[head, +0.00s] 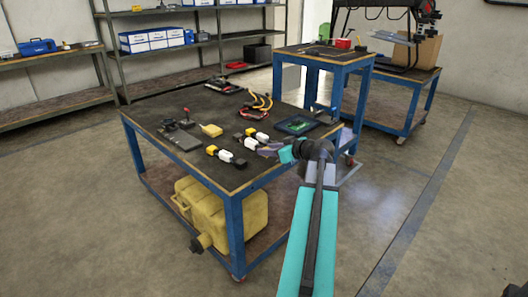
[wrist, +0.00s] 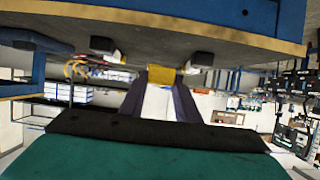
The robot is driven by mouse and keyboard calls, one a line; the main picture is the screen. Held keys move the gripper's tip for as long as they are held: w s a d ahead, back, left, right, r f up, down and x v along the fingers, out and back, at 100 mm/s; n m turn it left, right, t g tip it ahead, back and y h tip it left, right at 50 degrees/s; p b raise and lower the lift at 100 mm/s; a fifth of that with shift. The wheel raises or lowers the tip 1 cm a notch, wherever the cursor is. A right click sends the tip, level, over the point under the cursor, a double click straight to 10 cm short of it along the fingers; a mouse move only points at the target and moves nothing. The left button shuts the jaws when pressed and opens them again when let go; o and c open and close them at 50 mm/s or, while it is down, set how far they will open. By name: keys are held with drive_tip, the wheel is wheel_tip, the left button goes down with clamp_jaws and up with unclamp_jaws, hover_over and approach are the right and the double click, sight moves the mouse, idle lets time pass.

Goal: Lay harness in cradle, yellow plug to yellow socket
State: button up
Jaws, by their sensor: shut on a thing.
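My gripper (head: 268,151) is low over the right front edge of the near workbench, shut on what looks like the harness, mostly hidden by the fingers. A pale piece (head: 250,144) shows at the fingertips in the head view. In the wrist view the dark fingers (wrist: 166,82) point away and a yellow block (wrist: 189,74) shows at their tips; I cannot tell whether it is held. Two rows of yellow, white and black connector pieces, seemingly the cradle, lie on the bench: a near row (head: 226,156) and a far row (head: 262,137), with my gripper between them at the right.
A yellow block (head: 211,130), a dark device with a red knob (head: 186,123) and a dark tray with a green board (head: 297,125) share the bench (head: 180,95). Orange cables (head: 262,101) lie farther back. A yellow case (head: 215,210) sits on the lower shelf.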

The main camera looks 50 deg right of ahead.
drive_tip(key=w+d, duration=0.1)
drive_tip(key=w, duration=0.1)
drive_tip(key=w+d, duration=0.1)
drive_tip(key=d, duration=0.1)
drive_tip(key=w+d+b, duration=0.1)
drive_tip(key=w, duration=0.1)
drive_tip(key=shift+w+d+f, duration=0.3)
drive_tip(key=shift+f, duration=0.1)
drive_tip(key=shift+f+b, duration=0.55)
drive_tip(key=shift+f, duration=1.1)
drive_tip(key=shift+f, duration=0.1)
drive_tip(key=o, duration=1.1)
drive_tip(key=shift+s+a+r, duration=0.1)
drive_tip(key=shift+s+r, duration=0.25)
drive_tip(key=shift+s, duration=0.15)
drive_tip(key=p+v, duration=0.2)
drive_tip(key=v, duration=0.9)
